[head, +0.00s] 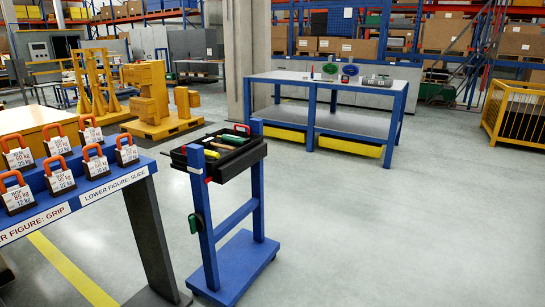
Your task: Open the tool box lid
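I cannot make out a closed tool box or a lid in the head view. A black open tray (238,166) sits on top of a blue wheeled stand (209,245) near the middle. Hand tools lie in the tray, among them one with a green handle (232,139). Neither of my grippers is in view.
A blue rack (110,190) with several orange-handled weights stands at the left. A blue workbench (300,82) with small items stands behind. Yellow machinery (150,95) is at the back left, a yellow cage (515,115) at the right. The grey floor (400,230) at right is clear.

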